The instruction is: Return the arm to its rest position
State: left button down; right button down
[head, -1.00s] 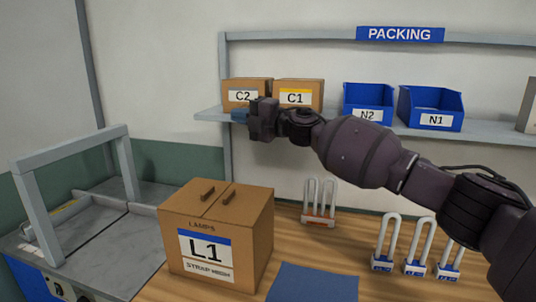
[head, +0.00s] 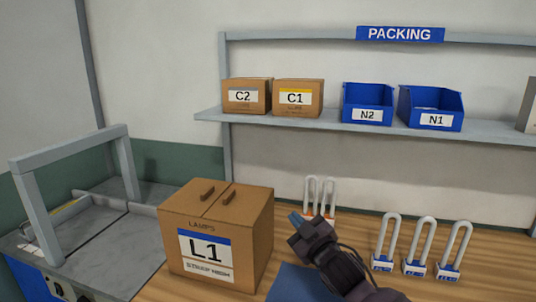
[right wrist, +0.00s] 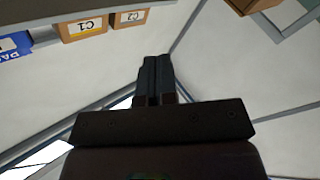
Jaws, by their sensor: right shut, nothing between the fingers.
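My right gripper (head: 300,220) is low over the table in the head view, to the right of the L1 box. Its fingers are shut with nothing between them, and they point up and left. The right wrist view shows the two closed fingers (right wrist: 154,78) side by side against the wall. The gripper partly hides a white U-shaped lamp (head: 319,190) behind it. My left gripper is not in view.
A cardboard L1 box (head: 205,240) stands on the wooden table beside a blue mat (head: 287,283). Several lamps (head: 420,245) stand at right. The shelf (head: 300,121) holds boxes C2 (head: 245,96) and C1 (head: 298,98) and blue bins (head: 430,108). A grey metal frame machine (head: 75,215) is at left.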

jog(key=s+d+f+m+g+h, duration=0.2)
jog(key=s+d+f+m+h, duration=0.1)
jog(key=s+d+f, duration=0.4)
jog(key=s+d+f+m+g+h, duration=0.1)
jog(key=s+d+f+m+h, duration=0.2)
jog(key=s+d+f, duration=0.4)
jog(key=s+d+f+m+g+h, duration=0.2)
jog(key=s+d+f+m, duration=0.3)
jog(key=s+f, duration=1.2)
jog(key=shift+s+d+g+h, duration=0.3)
jog(key=shift+s+d+h, duration=0.4)
jog(key=shift+s+d, duration=0.25)
jog(key=shift+w, duration=0.1)
